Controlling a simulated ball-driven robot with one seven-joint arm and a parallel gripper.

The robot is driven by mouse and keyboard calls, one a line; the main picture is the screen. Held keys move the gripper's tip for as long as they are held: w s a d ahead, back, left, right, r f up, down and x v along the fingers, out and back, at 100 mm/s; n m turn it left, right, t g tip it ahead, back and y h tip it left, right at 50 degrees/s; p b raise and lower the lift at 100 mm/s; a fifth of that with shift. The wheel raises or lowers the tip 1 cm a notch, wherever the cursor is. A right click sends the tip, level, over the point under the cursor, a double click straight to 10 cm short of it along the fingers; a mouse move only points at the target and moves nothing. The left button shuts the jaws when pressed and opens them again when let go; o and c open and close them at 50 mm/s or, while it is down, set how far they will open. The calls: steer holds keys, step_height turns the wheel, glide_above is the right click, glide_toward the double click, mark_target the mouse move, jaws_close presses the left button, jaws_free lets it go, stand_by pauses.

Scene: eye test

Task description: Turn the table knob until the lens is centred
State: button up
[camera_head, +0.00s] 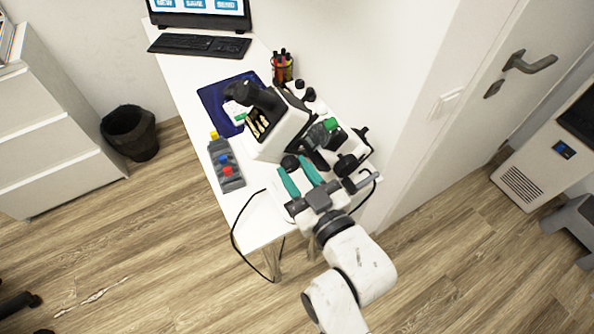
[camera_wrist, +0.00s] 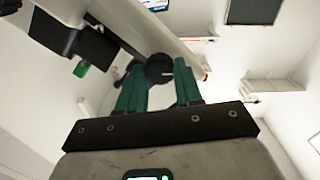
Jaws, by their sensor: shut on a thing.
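A white and black eye-test instrument (camera_head: 284,132) stands on the white table (camera_head: 181,72). A round black knob (camera_head: 290,163) sits low on its near side; it also shows in the wrist view (camera_wrist: 159,68). My gripper (camera_head: 296,167), with teal fingers, reaches in from the lower right and is shut on the knob. In the wrist view my gripper (camera_wrist: 162,80) has one finger on each side of the knob. I cannot make out the lens or whether it is centred.
A grey holder (camera_head: 227,178) with yellow, blue and red tops stands left of the instrument. Behind are a blue mat (camera_head: 211,97), a pen cup (camera_head: 282,72) and a keyboard (camera_head: 199,45). A black bin (camera_head: 130,132) stands on the floor. A wall borders the table's right side.

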steer(key=shift+m, duration=0.9)
steer(key=o, duration=1)
steer(key=shift+o, duration=0.2)
steer(key=b+v, duration=0.2)
steer(key=v, duration=0.9)
steer(key=shift+w, duration=0.1)
